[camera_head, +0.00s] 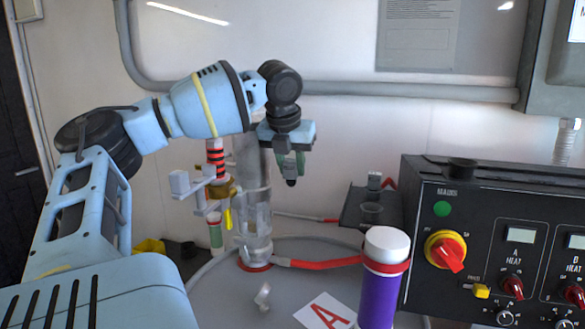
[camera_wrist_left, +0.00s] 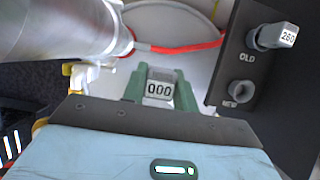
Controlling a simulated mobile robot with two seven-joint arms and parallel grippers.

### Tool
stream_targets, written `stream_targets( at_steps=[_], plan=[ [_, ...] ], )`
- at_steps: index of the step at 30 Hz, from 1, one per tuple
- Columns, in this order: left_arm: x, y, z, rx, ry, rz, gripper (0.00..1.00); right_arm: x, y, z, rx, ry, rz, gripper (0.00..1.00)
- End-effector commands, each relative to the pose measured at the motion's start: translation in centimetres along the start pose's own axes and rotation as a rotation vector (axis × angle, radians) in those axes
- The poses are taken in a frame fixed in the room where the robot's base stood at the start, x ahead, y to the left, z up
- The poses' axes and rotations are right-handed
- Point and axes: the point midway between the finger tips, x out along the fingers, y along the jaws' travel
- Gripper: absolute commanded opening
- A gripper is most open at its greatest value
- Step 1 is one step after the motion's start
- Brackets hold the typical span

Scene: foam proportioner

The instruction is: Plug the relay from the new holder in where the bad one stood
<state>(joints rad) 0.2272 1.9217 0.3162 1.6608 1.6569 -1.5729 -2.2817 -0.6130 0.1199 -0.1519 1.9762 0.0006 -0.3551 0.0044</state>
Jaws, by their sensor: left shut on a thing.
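My left gripper (camera_head: 290,162) points down with its green fingers shut on a relay. In the left wrist view the relay (camera_wrist_left: 159,89) shows a label reading 000 between the fingers. In the head view only a dark tip of it shows below the fingers. The dark holder plate (camera_wrist_left: 222,74) is right of the gripper. Its OLD place holds a grey relay (camera_wrist_left: 278,37) with a label that looks like 260. Its NEW place (camera_wrist_left: 240,90) is an empty ring. A black round socket-like part (camera_head: 462,167) sits on top of the control box, and looks empty.
The black control box (camera_head: 428,240) stands at the right with knobs and displays. A purple bottle with a white cap (camera_head: 387,245) stands before it. A clear cylinder (camera_head: 257,215) with a red hose (camera_head: 318,262) is just left of the gripper. A card marked A (camera_head: 325,312) lies in front.

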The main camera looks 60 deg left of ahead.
Motion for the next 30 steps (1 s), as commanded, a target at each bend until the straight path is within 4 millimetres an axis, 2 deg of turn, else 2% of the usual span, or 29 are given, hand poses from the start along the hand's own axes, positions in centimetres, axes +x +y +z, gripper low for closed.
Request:
stream_targets(
  at_steps=[6,12,30],
  plan=[
    [-2.4,0.1,1.0,-0.001,-0.005,0.000,0.06,-0.1,-0.1,-0.8,0.007,0.014,0.002,1.00],
    [-3.6,0.0,1.5,0.000,-0.003,-0.001,0.06,-0.1,-0.1,-1.1,0.008,0.019,0.003,1.00],
    [-3.7,0.0,1.5,0.001,-0.002,-0.001,0.06,-0.2,0.2,-0.9,-0.006,0.017,0.002,1.00]
  ],
)
